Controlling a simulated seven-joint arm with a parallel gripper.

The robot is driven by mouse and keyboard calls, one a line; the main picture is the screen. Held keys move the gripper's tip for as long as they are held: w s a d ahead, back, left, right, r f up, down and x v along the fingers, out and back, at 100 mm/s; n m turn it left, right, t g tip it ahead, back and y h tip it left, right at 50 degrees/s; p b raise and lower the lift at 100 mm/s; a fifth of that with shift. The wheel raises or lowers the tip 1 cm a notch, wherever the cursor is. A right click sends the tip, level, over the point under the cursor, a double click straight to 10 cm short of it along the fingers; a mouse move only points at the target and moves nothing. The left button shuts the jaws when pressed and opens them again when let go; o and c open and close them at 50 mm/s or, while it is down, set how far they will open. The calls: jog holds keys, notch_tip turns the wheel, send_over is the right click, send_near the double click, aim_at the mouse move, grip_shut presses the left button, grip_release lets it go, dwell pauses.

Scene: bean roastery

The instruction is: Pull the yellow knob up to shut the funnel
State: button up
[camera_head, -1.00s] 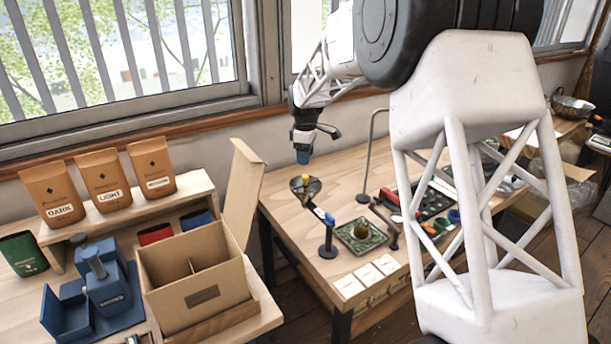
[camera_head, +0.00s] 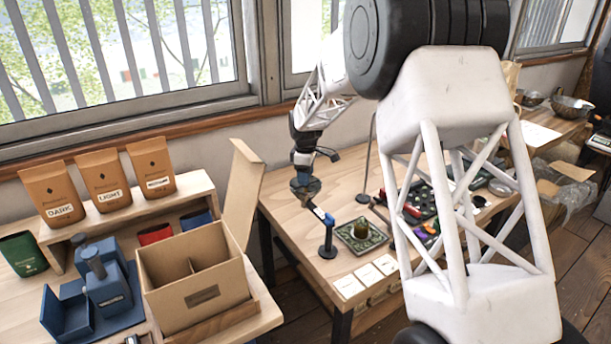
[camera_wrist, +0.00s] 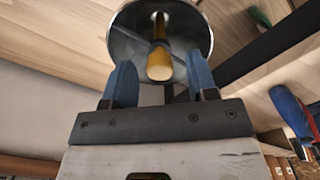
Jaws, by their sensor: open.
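The yellow knob (camera_wrist: 160,66) stands on a rod inside the round metallic funnel (camera_wrist: 196,32) in the wrist view. My gripper (camera_wrist: 161,80) is open, with one blue finger on each side of the knob. A gap shows between the knob and both fingers; I cannot tell how deep it sits between them. In the head view my gripper (camera_head: 304,182) points down right at the funnel (camera_head: 311,190) and hides the knob.
A thin metal post (camera_head: 369,160) rises behind. A cardboard box (camera_head: 193,290) stands at left.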

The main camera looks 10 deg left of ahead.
jog(key=shift+f, duration=0.15)
grip_shut()
dwell(0.4)
jog(key=shift+r, duration=0.9)
grip_release()
